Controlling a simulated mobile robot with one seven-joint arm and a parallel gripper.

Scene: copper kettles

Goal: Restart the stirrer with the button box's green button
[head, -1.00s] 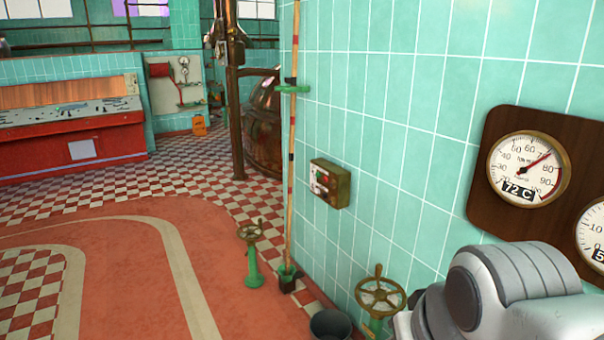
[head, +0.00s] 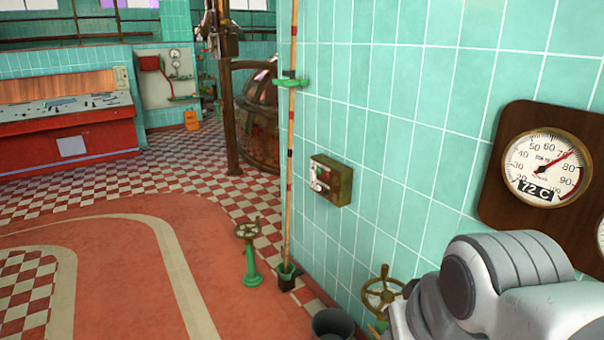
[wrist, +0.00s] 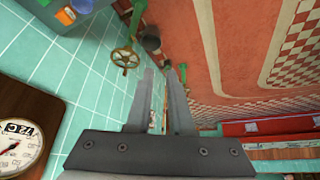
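The button box (head: 331,181) is a small, worn brass-coloured box on the teal tiled wall, in the middle of the head view. In the head view my arm fills the lower right and the gripper is not seen.
A dial gauge (head: 545,168) reading 72 C hangs on a wooden board at right. A brass handwheel (head: 382,292) and a dark bucket (head: 333,324) stand by the wall. A striped pole (head: 290,150) rises along the wall's edge. Red floor at left is clear.

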